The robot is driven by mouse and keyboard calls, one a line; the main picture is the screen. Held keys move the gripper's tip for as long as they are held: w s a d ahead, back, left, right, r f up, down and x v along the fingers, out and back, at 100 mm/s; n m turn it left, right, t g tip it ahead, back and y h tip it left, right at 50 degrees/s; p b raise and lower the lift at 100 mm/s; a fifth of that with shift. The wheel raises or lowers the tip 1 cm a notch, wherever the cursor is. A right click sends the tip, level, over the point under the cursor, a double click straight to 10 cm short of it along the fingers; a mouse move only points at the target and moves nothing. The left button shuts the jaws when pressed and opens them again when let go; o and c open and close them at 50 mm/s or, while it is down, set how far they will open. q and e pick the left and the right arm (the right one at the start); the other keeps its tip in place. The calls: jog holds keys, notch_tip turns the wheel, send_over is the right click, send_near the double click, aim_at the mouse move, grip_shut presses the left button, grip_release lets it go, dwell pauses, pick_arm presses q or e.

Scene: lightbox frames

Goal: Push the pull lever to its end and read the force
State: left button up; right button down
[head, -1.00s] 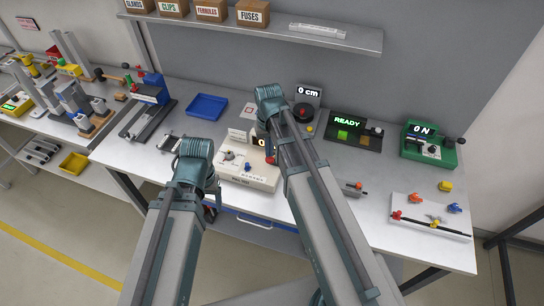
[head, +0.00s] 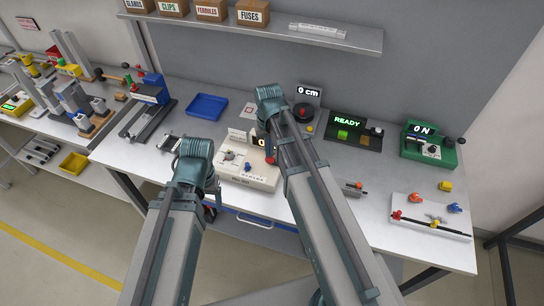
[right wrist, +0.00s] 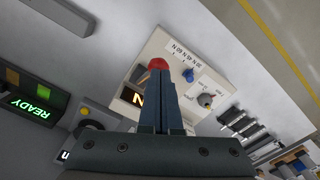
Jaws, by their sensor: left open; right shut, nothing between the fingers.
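The cream force tester (head: 262,183) stands near the front edge of the bench in the head view. It has a small display, a grey dial and a blue knob. Its red-knobbed lever (right wrist: 158,64) shows just beyond my right fingertips in the right wrist view. My right gripper (right wrist: 158,80) is shut and empty, in front of the red knob; I cannot tell whether they touch. In the head view my right arm hides part of the tester. The tester's display (right wrist: 131,95) is only partly visible. My left gripper (head: 212,194) is open, left of the tester, partly hidden by its wrist.
A green box (head: 430,150) reading 0 N and a READY panel (head: 352,133) stand at the back right. A blue tray (head: 207,106) lies behind the tester. A white board (head: 430,217) with coloured clips lies front right. A shelf (head: 270,31) hangs above.

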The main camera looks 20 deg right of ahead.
jog(key=shift+s+a+f+b, duration=0.15)
jog(key=shift+s+f+b, duration=0.05)
jog(key=shift+f+b, duration=0.85)
jog(key=shift+s+a+f+b, duration=0.15)
jog(key=shift+s+f+b, duration=0.05)
jog(key=shift+f+b, duration=0.9)
jog(key=shift+s+a+f+b, duration=0.15)
jog(key=shift+s+f+b, duration=0.05)
jog(key=shift+f+b, duration=0.85)
jog(key=shift+r, duration=0.1)
notch_tip(320, 180, up, 9)
jog(key=s+a+p, duration=0.1)
jog(key=s+p, duration=0.1)
jog(key=p, duration=0.7)
jog(key=shift+s+a, duration=0.3)
jog(key=shift+a, duration=0.05)
